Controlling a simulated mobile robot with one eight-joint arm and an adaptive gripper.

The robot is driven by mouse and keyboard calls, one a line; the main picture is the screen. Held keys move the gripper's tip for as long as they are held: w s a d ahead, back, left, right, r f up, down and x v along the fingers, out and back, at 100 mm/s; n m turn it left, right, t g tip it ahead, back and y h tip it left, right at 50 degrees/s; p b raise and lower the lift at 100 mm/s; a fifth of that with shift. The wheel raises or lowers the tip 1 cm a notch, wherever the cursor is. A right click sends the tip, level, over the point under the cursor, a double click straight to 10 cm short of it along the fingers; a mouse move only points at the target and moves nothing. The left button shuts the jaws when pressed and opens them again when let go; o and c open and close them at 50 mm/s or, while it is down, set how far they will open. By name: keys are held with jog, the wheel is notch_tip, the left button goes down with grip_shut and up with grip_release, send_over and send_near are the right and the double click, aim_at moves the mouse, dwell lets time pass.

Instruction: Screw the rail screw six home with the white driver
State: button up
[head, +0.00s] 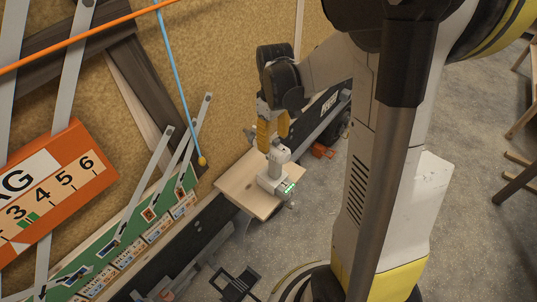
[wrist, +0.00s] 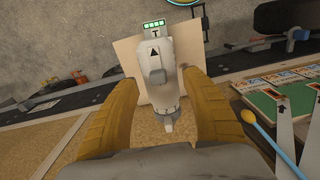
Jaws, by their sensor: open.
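The white driver (head: 275,172) is on a small light wooden shelf (head: 236,188) in the head view. In the wrist view the driver (wrist: 155,65) shows a lit green indicator at its far end and a narrow tip toward me. My gripper (head: 271,130) is over the driver. In the wrist view, its yellow fingers (wrist: 160,82) are open, one on each side of the driver's body. I cannot tell whether either finger touches it. I cannot pick out rail screw six. An orange panel (head: 60,190) marked with numbers including 6 is at the left of the head view.
Grey slanted bars (head: 148,178) and a green board (head: 75,268) with small cards lie left of the shelf. A blue rod (head: 176,85) with a yellow ball end hangs nearby. An orange strip (head: 85,35) crosses the upper left. Grey floor (head: 315,205) is open right of the shelf.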

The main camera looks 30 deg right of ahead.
aim_at(272, 159)
notch_tip(272, 159, down, 9)
jog(key=shift+w+b, duration=0.15)
jog(key=shift+b, duration=0.35)
grip_shut()
